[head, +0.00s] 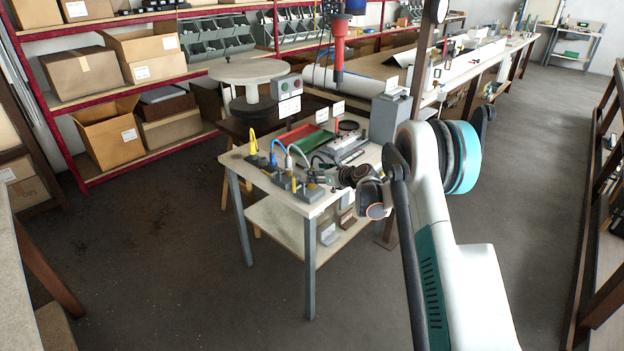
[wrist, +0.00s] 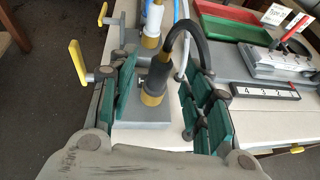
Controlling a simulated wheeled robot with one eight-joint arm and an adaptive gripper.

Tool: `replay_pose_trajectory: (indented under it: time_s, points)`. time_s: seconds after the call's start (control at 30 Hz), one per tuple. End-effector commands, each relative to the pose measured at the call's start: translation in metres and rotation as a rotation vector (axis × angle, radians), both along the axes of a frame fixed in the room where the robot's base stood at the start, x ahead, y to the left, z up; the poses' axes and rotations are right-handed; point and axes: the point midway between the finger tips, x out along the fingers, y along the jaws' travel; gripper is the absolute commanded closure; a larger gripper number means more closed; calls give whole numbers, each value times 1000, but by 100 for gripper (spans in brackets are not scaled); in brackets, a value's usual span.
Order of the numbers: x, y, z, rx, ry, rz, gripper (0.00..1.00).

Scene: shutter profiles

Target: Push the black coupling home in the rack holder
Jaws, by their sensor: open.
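The black coupling (wrist: 158,76) stands upright in the nearest place of the grey rack holder (wrist: 150,124). It has a brass-coloured collar, and a black hose arches from its top to the right. I cannot tell how deep it sits. My gripper (wrist: 160,88) is open, with its green-padded fingers on either side of the coupling and visible gaps between. In the head view, my gripper (head: 332,176) is at the near right end of the rack holder (head: 284,182) and hides part of the black coupling.
A white coupling (wrist: 153,24) stands behind the black one. Yellow lever handles (wrist: 78,62) stick out left of the holder. To the right are a red tray (wrist: 232,12), a green tray (wrist: 235,32), a metal fixture (wrist: 275,62) and a number strip (wrist: 265,90) on the table.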

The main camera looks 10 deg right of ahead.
Motion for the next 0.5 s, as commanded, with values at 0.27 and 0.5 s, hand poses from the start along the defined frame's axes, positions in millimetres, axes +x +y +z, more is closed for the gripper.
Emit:
replay_pose_trajectory:
  time_s: [0.27,0.5]
  points:
    - [32,15,-14,-2,-1,0,54]
    - [35,16,-13,-1,-1,-1,54]
